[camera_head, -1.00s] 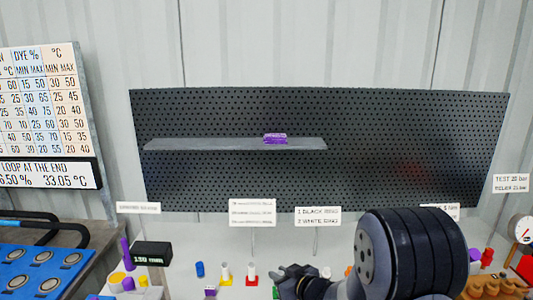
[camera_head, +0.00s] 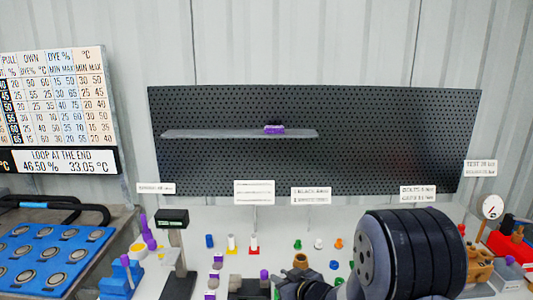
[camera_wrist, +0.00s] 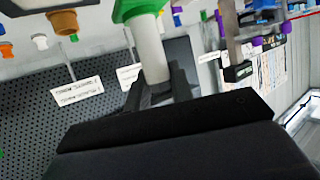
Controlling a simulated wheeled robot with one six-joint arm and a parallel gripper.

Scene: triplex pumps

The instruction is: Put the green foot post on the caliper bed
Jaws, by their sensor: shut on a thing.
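My gripper (camera_wrist: 162,88) is shut on the green foot post (camera_wrist: 152,50), a white cylinder with a wide green foot, in the wrist view. That view looks inverted, with the bench along its top. In the head view, my gripper (camera_head: 300,282) is low over the bench and the post cannot be made out. A stand with a black display, apparently the caliper (camera_head: 172,217), is to its left, with a dark base (camera_head: 179,284). The display also shows in the wrist view (camera_wrist: 238,72), apart from the post. I cannot clearly make out the bed surface.
White posts with yellow (camera_head: 231,244) and red (camera_head: 254,244) feet stand behind, beside a blue cylinder (camera_head: 209,241). Purple-topped parts (camera_head: 217,270) stand between caliper and gripper. A blue tray (camera_head: 55,255) is at left. A shelf (camera_head: 220,134) holds a purple block (camera_head: 274,130).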

